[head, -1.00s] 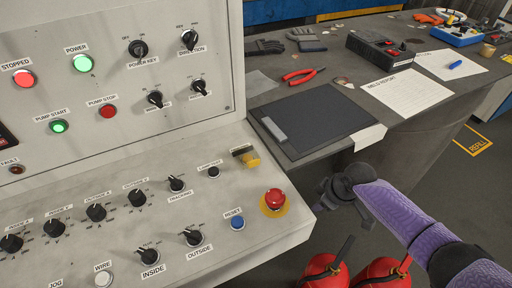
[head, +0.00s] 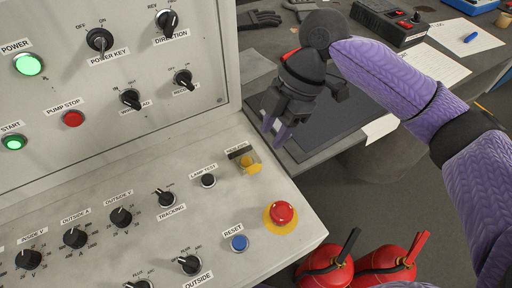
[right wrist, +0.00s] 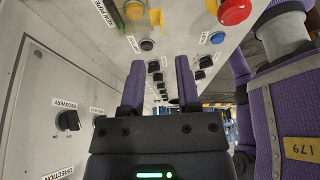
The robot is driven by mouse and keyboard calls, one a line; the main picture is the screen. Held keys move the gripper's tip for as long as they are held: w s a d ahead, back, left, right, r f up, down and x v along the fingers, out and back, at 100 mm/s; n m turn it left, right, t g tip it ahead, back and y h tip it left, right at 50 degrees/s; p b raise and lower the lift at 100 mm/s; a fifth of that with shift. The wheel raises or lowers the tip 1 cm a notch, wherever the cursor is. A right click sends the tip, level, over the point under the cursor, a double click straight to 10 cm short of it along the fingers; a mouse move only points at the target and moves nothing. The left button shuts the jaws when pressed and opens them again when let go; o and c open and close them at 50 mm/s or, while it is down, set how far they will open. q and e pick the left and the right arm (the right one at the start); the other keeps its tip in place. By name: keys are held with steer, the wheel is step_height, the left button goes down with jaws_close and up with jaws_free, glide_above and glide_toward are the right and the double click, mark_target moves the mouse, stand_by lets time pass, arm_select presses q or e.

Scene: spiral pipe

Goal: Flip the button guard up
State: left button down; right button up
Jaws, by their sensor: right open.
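The guarded button (head: 250,165) is a small yellow piece with a dark bar along its back edge, at the upper right of the sloped grey panel in the head view. Its clear guard is too small to tell its exact angle. It also shows as a yellow piece at the top edge of the right wrist view (right wrist: 136,12). My right gripper (head: 276,131) is open and empty, its purple fingers pointing down, above and to the right of the guard and apart from it. The fingers (right wrist: 160,70) also show apart in the right wrist view. My left gripper is out of view.
A red emergency button (head: 281,213) on a yellow ring and a blue reset button (head: 239,243) sit nearer on the panel. A lamp test button (head: 208,181) is left of the guard. The upright panel (head: 215,60) rises behind. Red cylinders (head: 385,265) stand below right.

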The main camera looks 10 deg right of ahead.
mark_target(257, 167)
steer(key=b+x, duration=0.2)
steer(key=x, duration=0.6)
steer(key=shift+s, duration=0.15)
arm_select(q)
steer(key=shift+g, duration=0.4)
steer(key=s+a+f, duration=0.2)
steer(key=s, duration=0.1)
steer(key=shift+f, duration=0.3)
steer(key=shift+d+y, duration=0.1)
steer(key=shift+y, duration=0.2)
arm_select(e)
steer(key=c, duration=0.5)
jaws_close()
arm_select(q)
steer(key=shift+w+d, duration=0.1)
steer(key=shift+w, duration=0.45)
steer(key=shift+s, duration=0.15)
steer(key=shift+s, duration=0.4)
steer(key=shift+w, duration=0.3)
